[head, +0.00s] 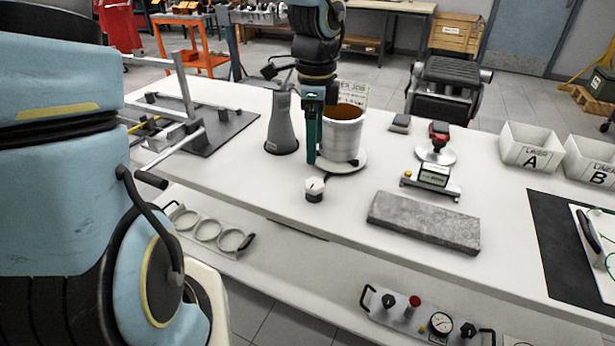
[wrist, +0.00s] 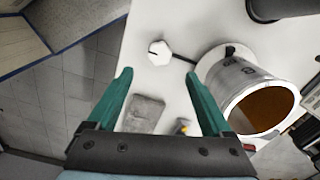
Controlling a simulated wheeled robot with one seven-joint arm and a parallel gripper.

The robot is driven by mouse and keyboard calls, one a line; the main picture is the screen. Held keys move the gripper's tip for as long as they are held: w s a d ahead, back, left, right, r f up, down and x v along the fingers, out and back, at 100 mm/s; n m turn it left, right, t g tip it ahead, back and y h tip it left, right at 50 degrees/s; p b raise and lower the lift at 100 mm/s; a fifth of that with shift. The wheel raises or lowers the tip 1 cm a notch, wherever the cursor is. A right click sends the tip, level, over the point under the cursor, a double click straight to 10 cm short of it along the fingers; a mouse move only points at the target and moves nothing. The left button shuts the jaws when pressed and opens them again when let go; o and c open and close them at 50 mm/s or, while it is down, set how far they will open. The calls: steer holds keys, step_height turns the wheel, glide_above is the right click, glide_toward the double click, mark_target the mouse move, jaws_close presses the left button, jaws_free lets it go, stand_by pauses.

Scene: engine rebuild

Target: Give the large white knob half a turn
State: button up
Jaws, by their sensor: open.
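The large white knob (head: 315,185) sits on a short dark base near the front edge of the white bench. In the wrist view it shows as a white, faceted knob (wrist: 159,53) with a dark mark on its left side. My gripper (head: 311,160) has green fingers and hangs above and behind the knob, in front of a cylinder. In the wrist view my gripper (wrist: 158,76) is open and empty. The knob appears beyond the fingertips, roughly centred between them and not touched.
A silver cylinder with a brown inside (head: 343,136) stands on a round white base close beside my gripper. A grey cone-shaped stand (head: 281,125) is to its left. A grey stone slab (head: 424,222) lies to the right of the knob. The bench front just left of the knob is clear.

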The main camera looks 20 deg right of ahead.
mark_target(314, 183)
step_height(314, 183, down, 10)
steer(key=shift+r+b, duration=0.25)
steer(key=shift+b, duration=0.2)
steer(key=shift+s, duration=0.1)
jaws_close()
stand_by(0.4)
